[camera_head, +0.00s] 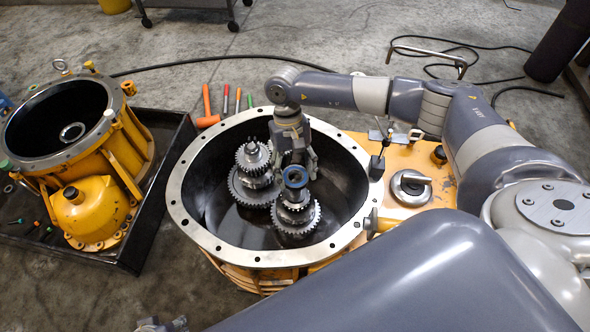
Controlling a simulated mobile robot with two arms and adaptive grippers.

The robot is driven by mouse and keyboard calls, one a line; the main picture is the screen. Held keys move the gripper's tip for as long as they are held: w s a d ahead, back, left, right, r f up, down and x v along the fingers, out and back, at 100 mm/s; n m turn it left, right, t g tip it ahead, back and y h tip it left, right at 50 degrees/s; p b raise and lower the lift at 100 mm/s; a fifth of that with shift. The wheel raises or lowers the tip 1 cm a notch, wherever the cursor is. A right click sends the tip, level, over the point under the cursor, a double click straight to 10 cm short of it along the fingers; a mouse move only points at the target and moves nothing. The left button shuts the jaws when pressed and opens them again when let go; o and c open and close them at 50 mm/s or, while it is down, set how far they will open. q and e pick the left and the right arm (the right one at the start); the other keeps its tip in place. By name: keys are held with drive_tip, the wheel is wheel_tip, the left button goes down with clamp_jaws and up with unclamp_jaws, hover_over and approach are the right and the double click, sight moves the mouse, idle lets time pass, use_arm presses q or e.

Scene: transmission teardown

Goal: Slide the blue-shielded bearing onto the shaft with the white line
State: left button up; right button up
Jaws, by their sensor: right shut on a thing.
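The blue-shielded bearing (294,176), a dark ring with a blue face, is at the top end of the front gear shaft (296,207). My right gripper (294,163) reaches down from above and behind, shut on the bearing. I cannot tell whether the bearing is around the shaft end or just above it. A second gear shaft (254,168) stands upright just behind and left. I cannot make out a white line on either shaft. A small grey part at the bottom edge may be my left gripper (162,325); its fingers are not shown.
Both shafts stand inside a round housing with a wide metal rim (190,222). A second yellow housing (95,190) stands in a black tray (165,190) at the left. Several coloured-handled tools (226,100) lie on the floor behind. A yellow cover (345,245) adjoins the rim.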

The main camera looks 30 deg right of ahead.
idle(0.5)
drive_tip(key=shift+s+f, duration=0.1)
use_arm(q)
drive_tip(key=shift+v, duration=1)
drive_tip(key=shift+b, duration=0.3)
use_arm(e)
drive_tip(key=shift+f, duration=0.1)
drive_tip(key=shift+f+b, duration=0.1)
drive_tip(key=shift+b, duration=0.25)
use_arm(q)
wheel_tip(320, 180, up, 3)
drive_tip(key=shift+w+r, duration=0.1)
drive_tip(key=shift+a, duration=0.1)
